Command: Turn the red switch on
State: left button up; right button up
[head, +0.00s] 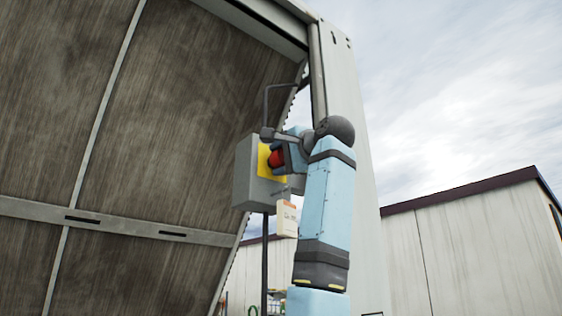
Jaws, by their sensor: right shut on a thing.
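The red switch (276,158) is a round red knob on a yellow plate (263,161). The plate is on the front of a grey box (244,172) near the middle of the head view. My right gripper (280,156) is at the knob and shut on it. My gripper and wrist hide the right part of the knob and of the box. The knob's exact turn angle cannot be told. My left gripper does not show.
A pale tag (287,218) hangs below the box. A dark pipe (265,250) runs below it. A large slanted brown panel (150,130) fills the left. A pale post (340,90) stands close behind my right arm. Open sky lies to the right above a low white building (470,250).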

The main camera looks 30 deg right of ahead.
jog(key=shift+m, duration=0.7)
jog(key=o, duration=0.9)
jog(key=s+d+b, duration=0.1)
jog(key=s+b, duration=0.3)
jog(key=s, duration=0.9)
jog(key=shift+s+f+b, duration=0.35)
jog(key=shift+f, duration=0.05)
